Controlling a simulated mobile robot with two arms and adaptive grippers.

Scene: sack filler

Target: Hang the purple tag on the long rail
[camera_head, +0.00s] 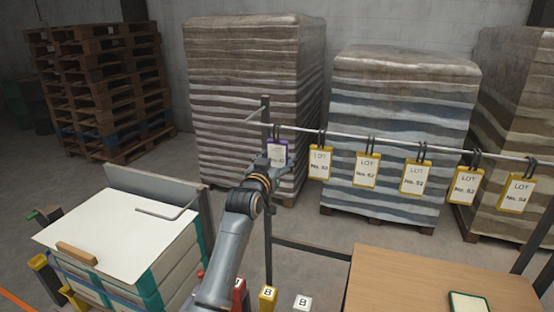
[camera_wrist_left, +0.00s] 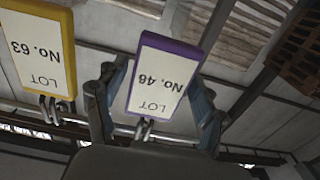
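The purple tag (camera_head: 276,147), marked LOT No. 48, is at the left end of the long rail (camera_head: 391,141). It also shows in the left wrist view (camera_wrist_left: 160,85), where its dark hooks appear to be around the rail. My left gripper (camera_head: 277,162) is in front of the tag and hides its lower part in the head view. In the left wrist view the left gripper (camera_wrist_left: 157,82) has its fingers spread, one on each side of the tag, and looks open. My right gripper is not in view.
Several yellow tags hang along the rail to the right, the nearest one (camera_head: 320,163) close to the gripper. An upright post (camera_head: 267,225) stands at the rail's left end. A wooden table (camera_head: 430,285) is at the lower right, stacked sacks (camera_head: 120,235) at the left.

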